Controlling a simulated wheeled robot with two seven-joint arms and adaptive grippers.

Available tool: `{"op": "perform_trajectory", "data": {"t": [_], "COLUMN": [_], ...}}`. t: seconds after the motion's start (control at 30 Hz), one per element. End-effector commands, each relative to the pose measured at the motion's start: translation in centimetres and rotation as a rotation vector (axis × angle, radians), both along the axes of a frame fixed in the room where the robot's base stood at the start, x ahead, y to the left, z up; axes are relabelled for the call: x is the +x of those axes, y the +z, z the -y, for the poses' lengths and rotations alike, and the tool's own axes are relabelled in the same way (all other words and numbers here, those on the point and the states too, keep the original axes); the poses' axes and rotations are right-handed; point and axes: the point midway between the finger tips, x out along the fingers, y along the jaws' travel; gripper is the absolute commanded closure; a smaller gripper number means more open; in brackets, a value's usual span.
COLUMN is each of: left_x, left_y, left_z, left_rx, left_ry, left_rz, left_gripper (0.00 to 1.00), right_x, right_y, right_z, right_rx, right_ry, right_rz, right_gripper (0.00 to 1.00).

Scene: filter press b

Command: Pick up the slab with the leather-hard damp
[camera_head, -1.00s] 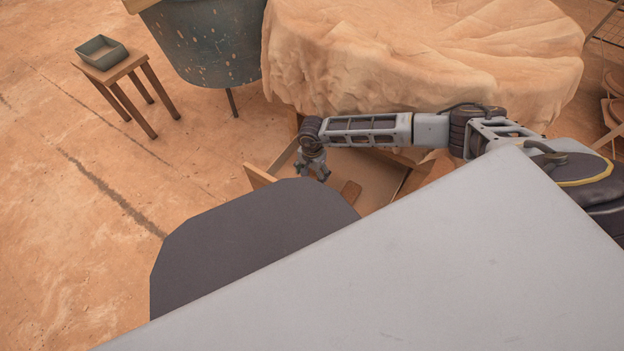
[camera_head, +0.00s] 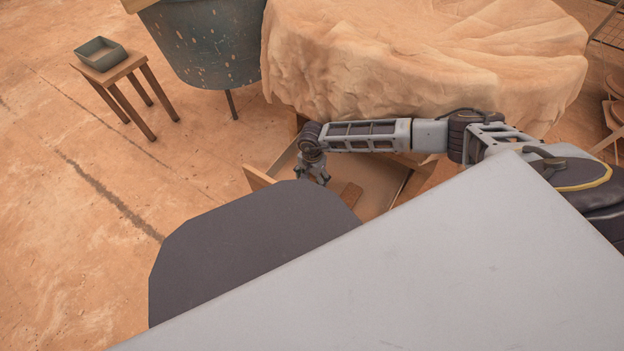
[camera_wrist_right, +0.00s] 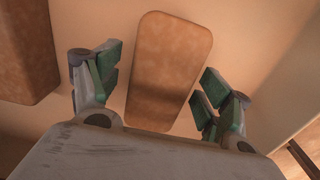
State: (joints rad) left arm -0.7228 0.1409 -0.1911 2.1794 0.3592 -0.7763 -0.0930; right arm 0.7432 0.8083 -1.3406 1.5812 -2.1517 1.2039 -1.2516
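A brown, rounded oblong slab (camera_wrist_right: 168,65) lies in the right wrist view, on the pale floor of an open drawer-like wooden box. In the head view a brown slab (camera_head: 351,194) shows in this box (camera_head: 378,183), partly hidden by my own body. My right gripper (camera_wrist_right: 158,88) is open, with its green-padded fingers on either side of the slab and gaps between pads and slab. It also shows in the head view (camera_head: 314,177), pointing down into the box. A second brown piece (camera_wrist_right: 25,50) lies at the left of the wrist view. My left gripper is out of view.
A large tan clay-like mass (camera_head: 420,60) stands just behind the box. A speckled dark tub (camera_head: 205,40) and a small wooden stool (camera_head: 112,72) with a grey tray (camera_head: 101,52) are at the upper left. The ground at left is clear.

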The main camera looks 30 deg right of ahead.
Motion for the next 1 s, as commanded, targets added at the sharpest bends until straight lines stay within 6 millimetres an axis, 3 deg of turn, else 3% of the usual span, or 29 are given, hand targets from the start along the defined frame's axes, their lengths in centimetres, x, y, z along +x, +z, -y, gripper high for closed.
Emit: {"op": "perform_trajectory", "data": {"t": [0.07, 0.53, 1.0], "left_x": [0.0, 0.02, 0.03], "left_y": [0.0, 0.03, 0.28], "left_z": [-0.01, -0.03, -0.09], "left_rx": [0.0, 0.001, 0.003], "left_ry": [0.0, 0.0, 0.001], "left_rz": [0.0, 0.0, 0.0], "left_gripper": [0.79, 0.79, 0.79], "right_x": [0.0, 0.0, 0.09], "right_y": [0.0, 0.01, 0.43], "right_z": [0.0, 0.01, -0.02], "right_rx": [0.0, 0.0, 0.001], "right_ry": [0.0, 0.0, 0.0], "right_rz": [0.0, 0.0, 0.002], "right_gripper": [0.32, 0.91, 0.91]}}
